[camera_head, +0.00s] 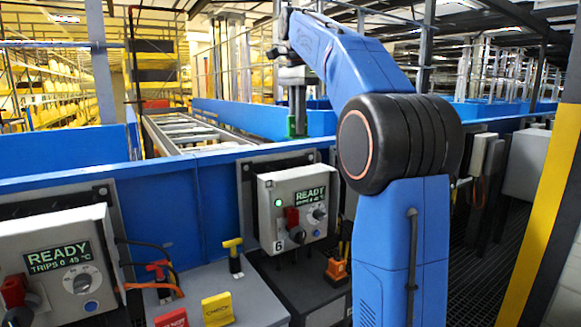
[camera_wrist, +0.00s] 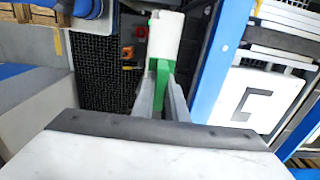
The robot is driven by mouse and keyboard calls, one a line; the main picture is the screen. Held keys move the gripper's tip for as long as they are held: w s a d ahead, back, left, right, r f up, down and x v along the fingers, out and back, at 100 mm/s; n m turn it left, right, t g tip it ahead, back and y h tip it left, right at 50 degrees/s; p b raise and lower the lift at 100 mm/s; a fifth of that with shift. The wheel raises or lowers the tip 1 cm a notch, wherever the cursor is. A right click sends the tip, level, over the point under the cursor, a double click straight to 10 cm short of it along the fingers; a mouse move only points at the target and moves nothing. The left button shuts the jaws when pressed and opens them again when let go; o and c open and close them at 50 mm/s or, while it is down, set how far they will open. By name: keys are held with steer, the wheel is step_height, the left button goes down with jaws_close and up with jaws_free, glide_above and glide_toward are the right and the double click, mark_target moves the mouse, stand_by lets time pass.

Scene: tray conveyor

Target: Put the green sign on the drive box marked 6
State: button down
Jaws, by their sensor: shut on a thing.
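The drive box marked 6 (camera_head: 268,222) stands mid-picture in the head view. It is a light grey box with a READY display, a lit green lamp, a red switch part and dark knobs. My gripper (camera_head: 297,118) is high above and behind it, over the blue conveyor side, apart from the box. It is shut on the green sign (camera_head: 291,127), of which only a small green part shows there. In the wrist view the green sign (camera_wrist: 161,70) stands between the two fingers, with a white part at its far end. The sign's face is not readable.
A second drive box (camera_head: 60,262) stands at left. A red sign (camera_head: 171,318) and a yellow sign (camera_head: 217,309) sit on a grey cabinet (camera_head: 255,300) beside T-handles. The blue conveyor wall (camera_head: 190,215) runs behind.

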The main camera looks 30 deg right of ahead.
step_height(320, 180, down, 10)
steer(key=shift+r, duration=0.15)
stand_by(0.4)
steer(key=shift+f, duration=0.2)
steer(key=c, duration=1.8)
jaws_free()
steer(key=shift+o, duration=0.2)
steer(key=shift+r, duration=0.1)
step_height(320, 180, up, 12)
steer(key=shift+r, duration=0.1)
